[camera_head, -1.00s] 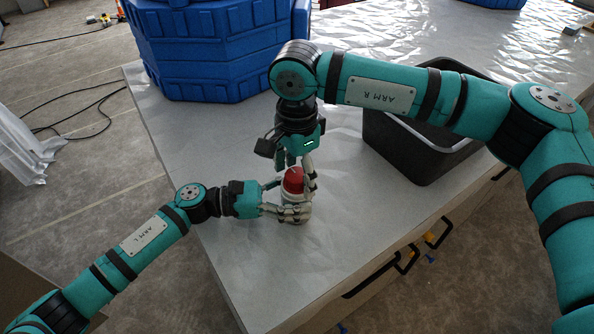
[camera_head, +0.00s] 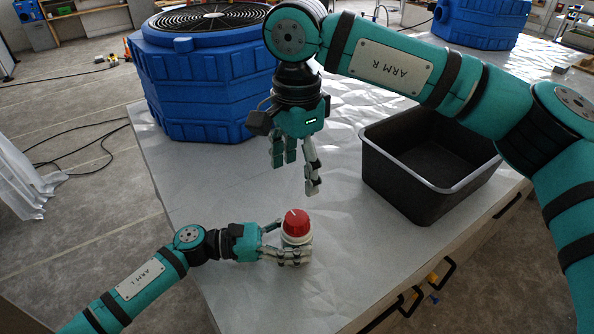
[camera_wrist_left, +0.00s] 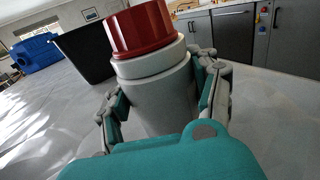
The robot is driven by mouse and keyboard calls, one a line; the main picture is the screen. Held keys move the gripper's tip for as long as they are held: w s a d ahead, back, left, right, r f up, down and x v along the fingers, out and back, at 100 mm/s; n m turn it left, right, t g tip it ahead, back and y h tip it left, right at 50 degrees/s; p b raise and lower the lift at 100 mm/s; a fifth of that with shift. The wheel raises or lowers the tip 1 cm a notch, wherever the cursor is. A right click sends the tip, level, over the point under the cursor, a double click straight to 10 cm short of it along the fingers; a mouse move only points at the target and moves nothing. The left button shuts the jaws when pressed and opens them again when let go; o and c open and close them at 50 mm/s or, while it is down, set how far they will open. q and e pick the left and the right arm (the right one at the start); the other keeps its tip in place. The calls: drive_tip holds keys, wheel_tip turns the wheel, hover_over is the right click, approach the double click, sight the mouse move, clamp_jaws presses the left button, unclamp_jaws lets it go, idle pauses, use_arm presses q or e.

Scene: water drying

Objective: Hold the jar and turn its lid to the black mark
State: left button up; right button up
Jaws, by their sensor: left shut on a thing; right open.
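The jar (camera_head: 297,240) is pale and stands upright near the table's front left edge. Its red lid (camera_head: 296,222) is on top and carries a thin white line. My left gripper (camera_head: 290,254) is shut around the jar's body from the left. In the left wrist view the grey jar (camera_wrist_left: 160,98) stands between the fingers, with the red lid (camera_wrist_left: 143,32) above a pale collar. I cannot make out a black mark in either view. My right gripper (camera_head: 297,172) is open and empty, pointing down above and behind the lid, clear of it.
A black open bin (camera_head: 400,185) stands on the table (camera_head: 345,255) to the right. A blue drying fan unit (camera_head: 200,100) stands at the back left, and another blue unit (camera_head: 480,25) at the back right. Bare table lies between jar and bin.

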use_arm(q)
drive_tip(key=o, duration=1.6)
drive_tip(key=shift+o, duration=0.2)
